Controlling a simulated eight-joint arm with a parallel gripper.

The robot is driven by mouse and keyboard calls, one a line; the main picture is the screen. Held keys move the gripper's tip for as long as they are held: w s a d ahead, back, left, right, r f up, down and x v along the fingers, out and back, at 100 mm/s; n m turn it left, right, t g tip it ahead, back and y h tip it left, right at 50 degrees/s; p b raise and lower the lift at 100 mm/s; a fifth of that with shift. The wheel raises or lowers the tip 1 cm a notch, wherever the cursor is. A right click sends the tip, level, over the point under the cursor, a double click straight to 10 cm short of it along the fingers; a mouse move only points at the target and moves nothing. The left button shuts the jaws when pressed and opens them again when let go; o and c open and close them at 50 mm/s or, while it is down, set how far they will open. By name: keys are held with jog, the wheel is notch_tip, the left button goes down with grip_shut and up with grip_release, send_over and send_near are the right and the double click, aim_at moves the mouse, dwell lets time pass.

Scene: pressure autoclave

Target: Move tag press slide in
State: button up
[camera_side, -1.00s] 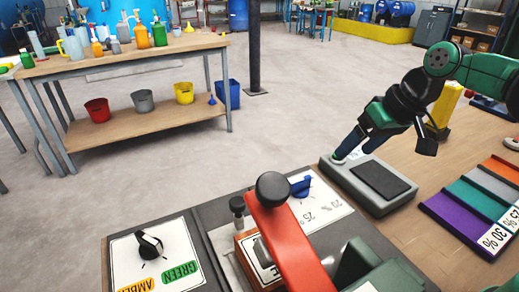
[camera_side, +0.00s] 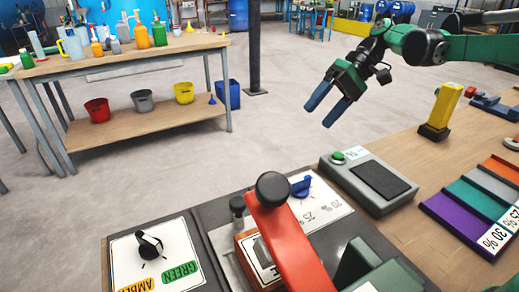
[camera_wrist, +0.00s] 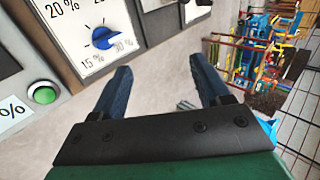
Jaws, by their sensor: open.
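The tag press stands at the front of the bench in the side view, with a red lever arm (camera_side: 288,240) and a black ball knob (camera_side: 272,187). A small black-knobbed post (camera_side: 238,205) rises behind its left side, beside a wood-coloured block (camera_side: 244,250). The lever hides much of the press, so I cannot tell how far its slide is in. My gripper (camera_side: 318,116) is open and empty, with blue fingers pointing down-left, above and beyond the press and apart from it. In the wrist view my gripper (camera_wrist: 160,64) has nothing between its fingers.
A grey box with a green button (camera_side: 338,156) and dark pad (camera_side: 383,180) sits right of the press. A blue dial (camera_side: 301,186) lies behind it; an amber/green selector (camera_side: 149,244) is left. A yellow block (camera_side: 446,103) and coloured trays (camera_side: 462,222) stand right.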

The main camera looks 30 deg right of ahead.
jog(key=x, duration=0.9)
jog(key=v, duration=0.9)
jog(key=shift+w+d+y, duration=0.2)
jog(key=shift+w+y, duration=0.15)
jog(key=shift+y, duration=0.05)
jog(key=n+h, duration=0.9)
send_over(237, 201)
notch_tip(237, 201, down, 5)
jog(key=shift+f, duration=2.85)
